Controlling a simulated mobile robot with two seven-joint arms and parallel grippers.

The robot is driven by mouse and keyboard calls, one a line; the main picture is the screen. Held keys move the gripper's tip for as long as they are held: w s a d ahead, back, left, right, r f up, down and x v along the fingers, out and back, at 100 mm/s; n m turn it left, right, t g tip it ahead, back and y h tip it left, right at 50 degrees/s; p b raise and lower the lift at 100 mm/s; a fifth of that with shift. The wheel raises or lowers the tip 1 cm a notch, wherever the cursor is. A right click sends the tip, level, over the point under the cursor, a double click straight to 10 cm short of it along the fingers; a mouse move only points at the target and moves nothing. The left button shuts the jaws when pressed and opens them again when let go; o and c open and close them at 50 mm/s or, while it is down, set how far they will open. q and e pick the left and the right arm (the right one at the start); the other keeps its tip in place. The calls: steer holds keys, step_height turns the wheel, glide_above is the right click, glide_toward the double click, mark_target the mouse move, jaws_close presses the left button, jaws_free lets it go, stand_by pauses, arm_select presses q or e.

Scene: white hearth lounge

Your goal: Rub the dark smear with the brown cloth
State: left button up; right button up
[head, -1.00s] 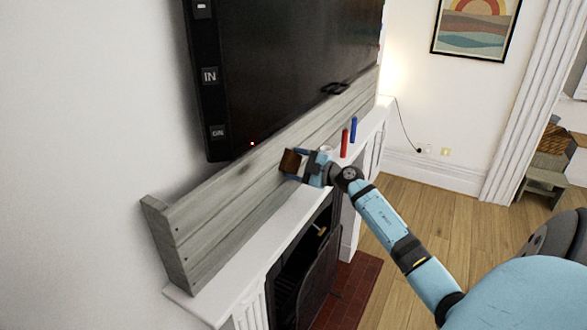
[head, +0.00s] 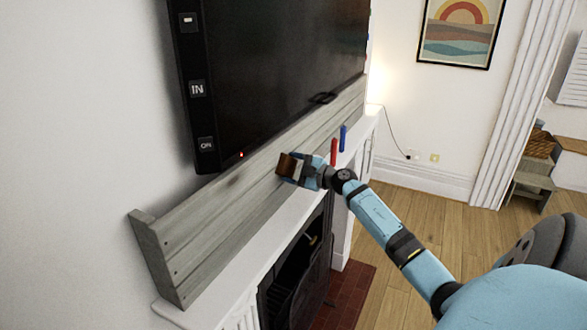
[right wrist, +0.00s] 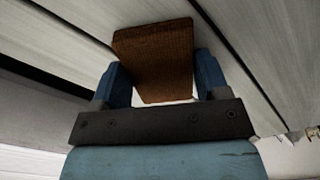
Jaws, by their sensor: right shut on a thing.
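The brown cloth (head: 288,164) is a small block-like pad in my right gripper (head: 299,170), which is shut on it. The dark smear (head: 236,181) is a faint dark patch on the grey wooden panel (head: 203,222), below the TV's lower edge. The cloth is to the right of the smear, apart from it. The right wrist view shows the cloth (right wrist: 153,58) between the two blue fingers, in front of the grey planks. I cannot tell whether it touches them. My left gripper is not in view.
A black TV (head: 275,75) hangs above the panel. A white mantel shelf (head: 240,262) runs below it, with a red (head: 334,152) and a blue cylinder (head: 343,137) beyond my gripper. The dark fireplace (head: 290,275) is underneath.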

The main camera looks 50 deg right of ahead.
mark_target(265, 184)
steer(key=shift+s+a, duration=0.5)
steer(key=shift+a, duration=1.2)
steer(key=shift+s+a, duration=0.5)
steer(key=shift+a, duration=1.25)
steer(key=shift+s+a, duration=0.5)
steer(key=shift+a, duration=1.2)
steer(key=shift+f, duration=0.1)
steer(key=shift+v, duration=2.95)
steer(key=shift+s+d, duration=0.1)
steer(key=shift+v, duration=1.45)
